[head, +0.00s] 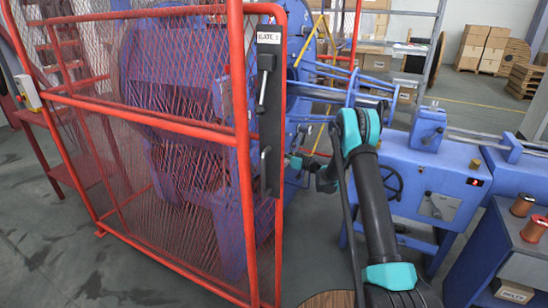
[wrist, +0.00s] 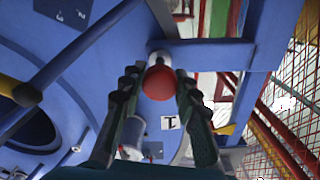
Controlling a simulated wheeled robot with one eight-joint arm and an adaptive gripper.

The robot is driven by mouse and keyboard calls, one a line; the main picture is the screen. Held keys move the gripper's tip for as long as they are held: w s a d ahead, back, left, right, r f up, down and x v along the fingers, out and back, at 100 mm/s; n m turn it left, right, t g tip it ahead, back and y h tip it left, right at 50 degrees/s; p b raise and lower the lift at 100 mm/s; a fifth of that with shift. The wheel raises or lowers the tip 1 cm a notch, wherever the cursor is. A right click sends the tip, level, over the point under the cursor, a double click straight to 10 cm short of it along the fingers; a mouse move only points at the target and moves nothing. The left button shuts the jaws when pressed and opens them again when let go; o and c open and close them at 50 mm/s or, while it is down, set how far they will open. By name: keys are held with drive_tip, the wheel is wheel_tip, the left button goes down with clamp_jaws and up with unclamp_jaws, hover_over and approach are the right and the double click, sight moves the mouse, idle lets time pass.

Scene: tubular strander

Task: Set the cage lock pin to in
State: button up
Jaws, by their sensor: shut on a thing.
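In the wrist view, a red ball knob (wrist: 158,83) sits between the two fingers of my gripper (wrist: 158,76), which is shut on it. The knob appears to be the end of the cage lock pin, with a short pale collar (wrist: 160,58) behind it against blue metal. How far the pin is in cannot be told. A small white label marked with a single stroke (wrist: 170,122) shows below the knob. In the head view, my gripper (head: 296,161) is small, just right of the black gate plate, in front of the blue machine; the knob is hidden there.
A red mesh guard (head: 150,120) fills the left of the head view; its black plate (head: 269,115) with handles stands close beside my gripper. A blue cabinet with a handwheel (head: 425,180) is on the right. Blue bars (wrist: 210,52) cross close to the fingers in the wrist view.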

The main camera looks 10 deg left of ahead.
clamp_jaws()
drive_tip(key=x, duration=0.3)
drive_tip(key=shift+w+a, duration=0.1)
drive_tip(key=shift+a, duration=0.1)
drive_tip(key=o, duration=0.9)
unclamp_jaws()
drive_tip(key=shift+d, duration=0.1)
drive_tip(key=v, duration=1.1)
drive_tip(key=shift+d, duration=0.35)
